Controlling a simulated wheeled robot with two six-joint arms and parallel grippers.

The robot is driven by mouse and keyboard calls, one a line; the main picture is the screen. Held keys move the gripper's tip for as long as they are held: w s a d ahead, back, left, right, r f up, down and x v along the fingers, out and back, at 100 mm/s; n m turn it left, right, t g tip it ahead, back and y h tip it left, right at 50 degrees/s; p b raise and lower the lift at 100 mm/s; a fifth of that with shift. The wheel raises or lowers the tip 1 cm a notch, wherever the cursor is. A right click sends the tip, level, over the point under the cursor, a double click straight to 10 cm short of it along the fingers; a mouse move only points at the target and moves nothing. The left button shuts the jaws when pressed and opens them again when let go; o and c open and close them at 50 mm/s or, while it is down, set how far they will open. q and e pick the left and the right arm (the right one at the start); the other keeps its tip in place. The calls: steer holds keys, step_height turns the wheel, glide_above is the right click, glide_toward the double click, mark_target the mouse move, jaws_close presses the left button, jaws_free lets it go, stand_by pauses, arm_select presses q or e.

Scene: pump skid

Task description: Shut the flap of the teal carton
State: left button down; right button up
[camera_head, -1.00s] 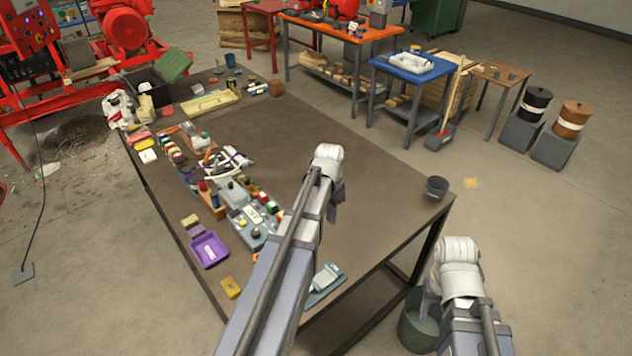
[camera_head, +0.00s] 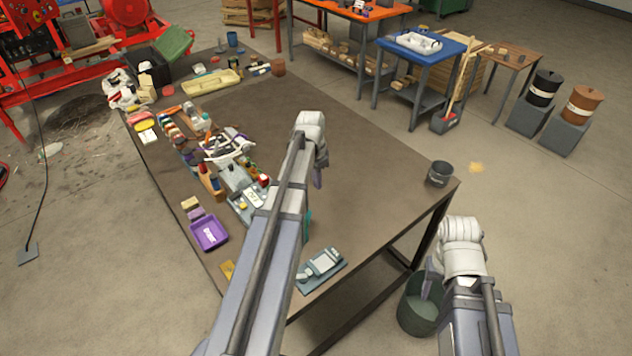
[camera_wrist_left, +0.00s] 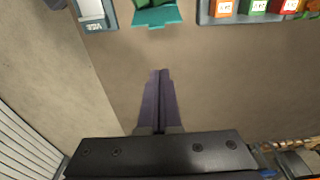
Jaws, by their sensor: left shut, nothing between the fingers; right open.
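The teal carton (camera_wrist_left: 157,15) shows at the top edge of the left wrist view, with its flap standing open toward my gripper and green contents partly visible. The rest of it is cut off. In the head view only a teal sliver (camera_head: 308,222) shows beside my left arm, which hides the rest. My left gripper (camera_wrist_left: 160,72) is shut and empty, with its fingers together over bare table and apart from the flap. In the head view the left gripper (camera_head: 318,180) hangs over the table. My right gripper (camera_head: 428,285) is open, off the table's right side, over a dark bin.
A teal-grey device (camera_head: 322,268) lies near the table's front edge. A grey tray (camera_wrist_left: 205,16) with coloured boxes is right of the carton in the wrist view. A purple tray (camera_head: 209,233) and a dark cup (camera_head: 439,173) stand apart. The table's middle right is clear.

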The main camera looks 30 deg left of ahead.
arm_select(q)
step_height(320, 180, down, 7)
steer(key=b, duration=0.6)
steer(key=s+r+p, duration=0.1)
steer(key=s+a+r+p, duration=0.1)
steer(key=s, duration=0.1)
steer(key=shift+a, duration=0.15)
steer(key=shift+f, duration=0.1)
